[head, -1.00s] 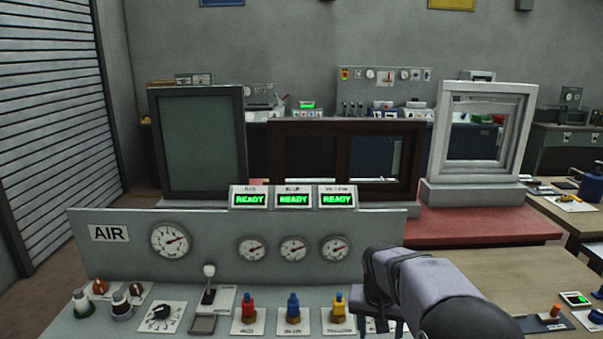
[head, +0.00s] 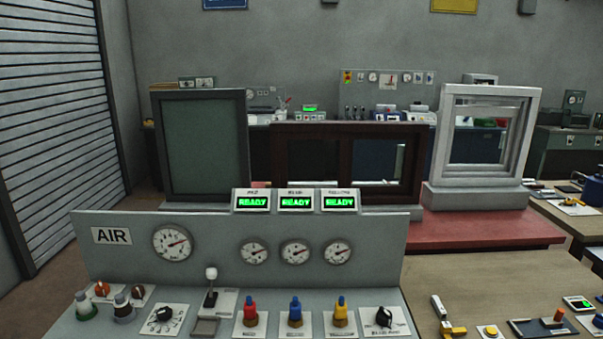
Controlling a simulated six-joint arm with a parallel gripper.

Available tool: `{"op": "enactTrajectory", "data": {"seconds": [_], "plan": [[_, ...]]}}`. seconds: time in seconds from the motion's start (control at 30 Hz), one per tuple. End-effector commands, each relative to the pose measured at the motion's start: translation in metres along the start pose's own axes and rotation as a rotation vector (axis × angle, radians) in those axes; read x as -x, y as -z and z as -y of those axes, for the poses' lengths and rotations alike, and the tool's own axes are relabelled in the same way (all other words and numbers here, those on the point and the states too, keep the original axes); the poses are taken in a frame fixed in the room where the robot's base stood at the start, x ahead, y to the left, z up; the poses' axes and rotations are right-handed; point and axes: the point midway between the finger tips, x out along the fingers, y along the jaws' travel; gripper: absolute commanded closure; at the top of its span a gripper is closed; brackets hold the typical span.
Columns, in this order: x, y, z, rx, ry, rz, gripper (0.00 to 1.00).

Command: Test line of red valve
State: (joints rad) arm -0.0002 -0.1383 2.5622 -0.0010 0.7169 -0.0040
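The red valve (head: 250,310) stands on a brass base on a white label plate at the front of the grey AIR panel (head: 200,225). A blue valve (head: 295,311) and a yellow valve (head: 341,311) stand in a row to its right. Above them, three small displays show green READY: the left one (head: 253,202), the middle one (head: 296,202) and the right one (head: 340,202). Three small gauges (head: 254,251) and one larger gauge (head: 173,243) sit on the upright panel. My gripper is not in view.
A white-knobbed lever (head: 211,285), a black rotary dial (head: 163,315) and a black knob (head: 383,316) share the panel. Window frames, one of them white (head: 483,140), stand behind on a red bench (head: 480,232). A wooden table (head: 455,285) lies to the right.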

Motion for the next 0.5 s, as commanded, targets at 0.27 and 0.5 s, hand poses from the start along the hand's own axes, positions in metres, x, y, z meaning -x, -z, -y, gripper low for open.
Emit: {"op": "enactTrajectory", "data": {"seconds": [0.27,0.5], "plan": [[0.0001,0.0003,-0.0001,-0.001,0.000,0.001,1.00],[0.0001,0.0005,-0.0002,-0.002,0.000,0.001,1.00]]}}
